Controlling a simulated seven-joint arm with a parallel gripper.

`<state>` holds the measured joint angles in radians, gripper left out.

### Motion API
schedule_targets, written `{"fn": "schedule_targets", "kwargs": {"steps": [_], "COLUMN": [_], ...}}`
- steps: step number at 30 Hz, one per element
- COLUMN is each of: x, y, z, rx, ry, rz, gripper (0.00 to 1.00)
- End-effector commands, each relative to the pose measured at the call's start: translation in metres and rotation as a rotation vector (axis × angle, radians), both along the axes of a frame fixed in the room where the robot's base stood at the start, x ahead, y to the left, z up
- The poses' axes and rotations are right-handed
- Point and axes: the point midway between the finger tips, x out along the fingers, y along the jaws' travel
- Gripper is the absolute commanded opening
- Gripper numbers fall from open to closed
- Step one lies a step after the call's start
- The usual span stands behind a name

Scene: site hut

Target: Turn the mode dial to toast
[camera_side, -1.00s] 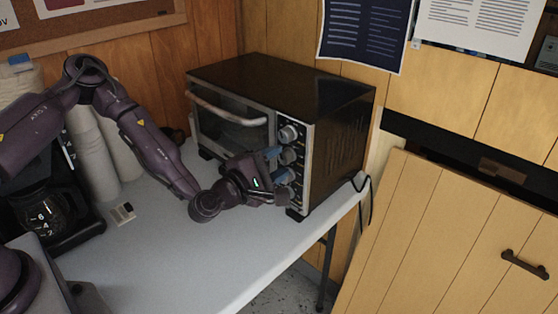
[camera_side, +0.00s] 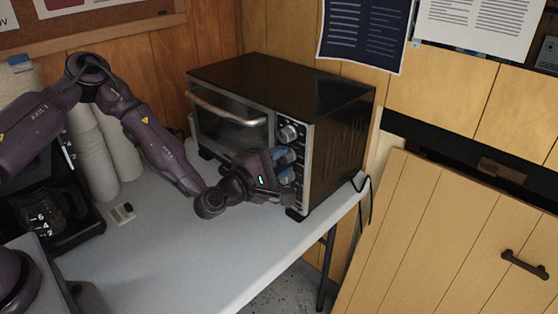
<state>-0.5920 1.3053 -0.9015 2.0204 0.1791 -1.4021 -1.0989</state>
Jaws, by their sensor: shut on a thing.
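The toaster oven (camera_side: 338,135) is black and silver and stands on the table with its glass door shut. Its control panel, to the right of the door, has a column of knobs. The top knob (camera_side: 288,133) is clear of my gripper. My gripper (camera_side: 286,167) is at the panel below it, with blue fingertips one above the other, shut on a dial between them. The fingers and wrist hide most of that dial, so its pointer and setting cannot be seen. The panel labels are too small to read.
A coffee maker (camera_side: 45,205) and white paper rolls (camera_side: 92,155) stand at the left. A small light item (camera_side: 122,213) lies on the table (camera_side: 190,260). The front of the table is clear. A dark cord (camera_side: 367,195) hangs by the oven's right side.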

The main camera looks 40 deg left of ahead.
Motion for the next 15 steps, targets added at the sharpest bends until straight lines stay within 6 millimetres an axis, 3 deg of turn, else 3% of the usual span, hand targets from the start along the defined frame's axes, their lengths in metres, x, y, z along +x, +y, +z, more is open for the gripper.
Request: {"fn": "schedule_targets", "kwargs": {"steps": [15], "x": [-0.0008], "y": [-0.0011], "z": [0.0008], "rx": [0.416], "ry": [-0.004], "rz": [-0.002], "gripper": [0.07]}}
